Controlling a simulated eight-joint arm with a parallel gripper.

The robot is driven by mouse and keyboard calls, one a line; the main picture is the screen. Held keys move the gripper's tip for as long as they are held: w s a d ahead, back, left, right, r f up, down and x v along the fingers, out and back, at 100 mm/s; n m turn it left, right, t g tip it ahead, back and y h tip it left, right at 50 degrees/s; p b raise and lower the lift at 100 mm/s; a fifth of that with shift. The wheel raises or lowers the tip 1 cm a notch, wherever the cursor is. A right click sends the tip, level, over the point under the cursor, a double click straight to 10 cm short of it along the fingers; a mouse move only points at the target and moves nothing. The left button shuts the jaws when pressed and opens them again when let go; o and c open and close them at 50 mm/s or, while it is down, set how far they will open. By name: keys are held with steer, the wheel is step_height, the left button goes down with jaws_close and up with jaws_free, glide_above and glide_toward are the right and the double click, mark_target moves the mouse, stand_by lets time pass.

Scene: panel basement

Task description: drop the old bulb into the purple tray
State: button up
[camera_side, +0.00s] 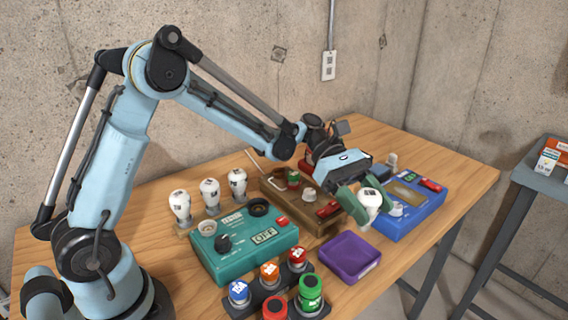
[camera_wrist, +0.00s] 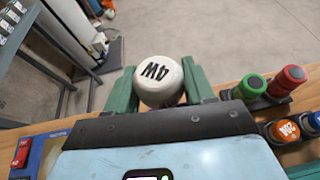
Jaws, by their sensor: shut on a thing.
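My gripper (camera_side: 359,205) is shut on a white bulb (camera_side: 371,198), its green fingers on both sides of it. In the wrist view the bulb (camera_wrist: 159,80) shows a white top marked "4W" between my fingers (camera_wrist: 160,88). The bulb is held in the air near the left edge of the blue panel. The purple tray (camera_side: 350,258) lies on the table below and to the left of the bulb in the side view. No object shows inside the tray.
Several white bulbs (camera_side: 210,194) stand behind the teal panel (camera_side: 243,243). A rack of coloured cylinders (camera_side: 270,272) sits at the front. The brown panel (camera_side: 300,199) and blue panel (camera_side: 417,208) stand behind the tray. Bare table lies right of the tray.

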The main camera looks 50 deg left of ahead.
steer(key=shift+f, duration=2.85)
steer(key=o, duration=1.1)
steer(key=v, duration=1.2)
steer(key=shift+a, duration=0.1)
